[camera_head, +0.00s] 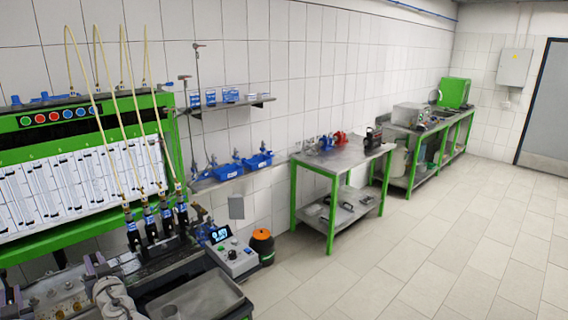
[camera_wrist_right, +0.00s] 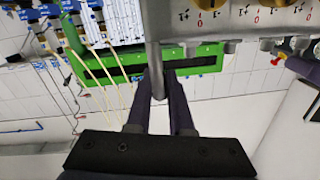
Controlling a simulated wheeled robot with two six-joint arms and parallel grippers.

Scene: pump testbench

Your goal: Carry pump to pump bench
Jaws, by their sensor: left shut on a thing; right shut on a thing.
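The pump (camera_head: 62,292) is a grey metal body with round fittings at the bottom left of the head view, partly cut off. It also fills the top of the right wrist view (camera_wrist_right: 235,22), with brass caps on its face. My left gripper (camera_head: 10,292) is at its left side, mostly cut off. My right gripper (camera_head: 96,264) is at its right side. In the right wrist view its dark fingers (camera_wrist_right: 168,82) are shut on a grey bar of the pump. The pump bench (camera_head: 85,103) has a green frame, a scale panel and yellow hoses, and stands behind the pump.
A grey tray (camera_head: 196,298) and a control box with display (camera_head: 232,256) lie right of the pump. Black injectors (camera_head: 155,228) stand in a row on the bench. An orange-topped canister (camera_head: 262,243) and a green-legged table (camera_head: 345,160) are further right. The floor on the right is clear.

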